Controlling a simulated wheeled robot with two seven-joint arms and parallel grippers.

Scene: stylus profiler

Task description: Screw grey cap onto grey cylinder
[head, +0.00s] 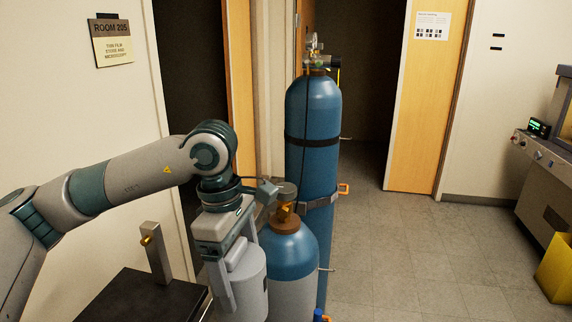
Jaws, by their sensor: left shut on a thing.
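My left gripper (240,270) points down near the bottom centre-left of the head view, shut on the grey cap (238,254). The cap is pale grey and shows between the two fingers. Directly below it is the rounded shoulder of the grey cylinder (254,287), which runs down to the bottom edge of the picture. The cap appears upright and in line with the cylinder's top. The fingers hide part of both, so I cannot tell whether the threads are engaged. My right gripper is not in view.
A short blue-and-grey cylinder (291,257) with a brass valve stands close on the right. A tall blue cylinder (313,115) with a regulator is strapped behind it. A dark-topped surface (135,297) lies at lower left. A yellow bin (555,270) stands far right; the floor between is clear.

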